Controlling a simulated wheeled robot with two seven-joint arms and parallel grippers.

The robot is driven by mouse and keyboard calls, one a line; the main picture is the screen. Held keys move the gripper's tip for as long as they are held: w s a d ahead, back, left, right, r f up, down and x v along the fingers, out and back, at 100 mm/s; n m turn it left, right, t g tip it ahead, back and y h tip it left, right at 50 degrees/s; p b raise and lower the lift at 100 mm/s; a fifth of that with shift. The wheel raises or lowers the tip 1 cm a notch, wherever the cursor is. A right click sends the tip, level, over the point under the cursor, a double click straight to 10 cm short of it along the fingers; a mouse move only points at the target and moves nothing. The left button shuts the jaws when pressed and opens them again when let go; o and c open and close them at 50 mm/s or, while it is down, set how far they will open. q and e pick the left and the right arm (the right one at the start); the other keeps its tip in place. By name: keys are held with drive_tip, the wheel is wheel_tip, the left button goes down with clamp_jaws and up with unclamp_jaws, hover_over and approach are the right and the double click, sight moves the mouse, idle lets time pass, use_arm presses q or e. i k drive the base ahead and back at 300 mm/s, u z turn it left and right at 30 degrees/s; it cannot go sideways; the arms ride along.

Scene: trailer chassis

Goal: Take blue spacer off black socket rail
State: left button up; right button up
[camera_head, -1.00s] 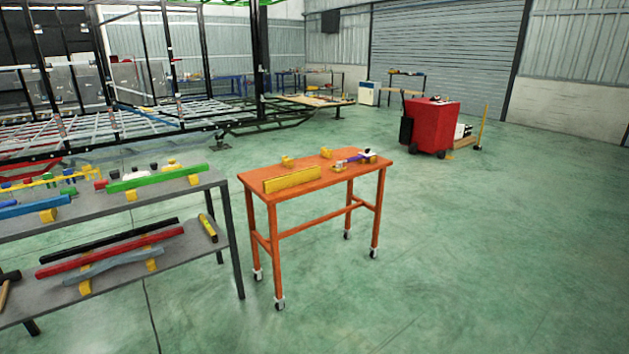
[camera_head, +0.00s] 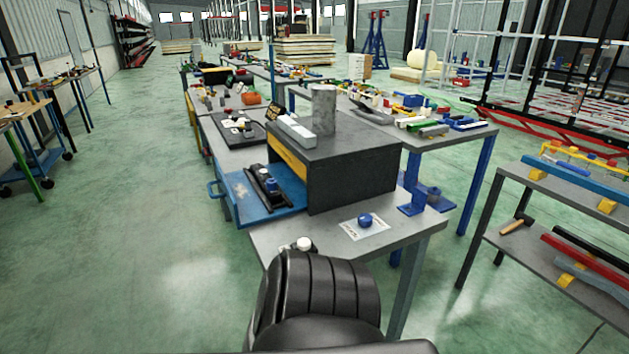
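A black socket rail (camera_head: 257,194) lies in the open blue drawer (camera_head: 243,205) at the left of the dark grey box on the near bench. A small blue piece (camera_head: 271,184), apparently the blue spacer, sits on the rail; a pale piece shows beside it near the rail's far end. The pieces are too small to tell exactly how they sit. Another blue part (camera_head: 365,219) lies on a white sheet on the bench, right of the drawer. Neither of my grippers is in view; a black rounded part, likely my own arm, fills the bottom middle.
The dark grey box (camera_head: 352,170) carries a grey cylinder (camera_head: 324,110) and a pale bar. A blue stand (camera_head: 412,196) is at the bench's right edge. A shelf with coloured bars (camera_head: 572,182) stands right. Open green floor (camera_head: 130,250) lies left.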

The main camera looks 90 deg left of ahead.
sight(271, 183)
drive_tip(key=u, duration=0.95)
drive_tip(key=i, duration=2.55)
drive_tip(key=u, duration=2.2)
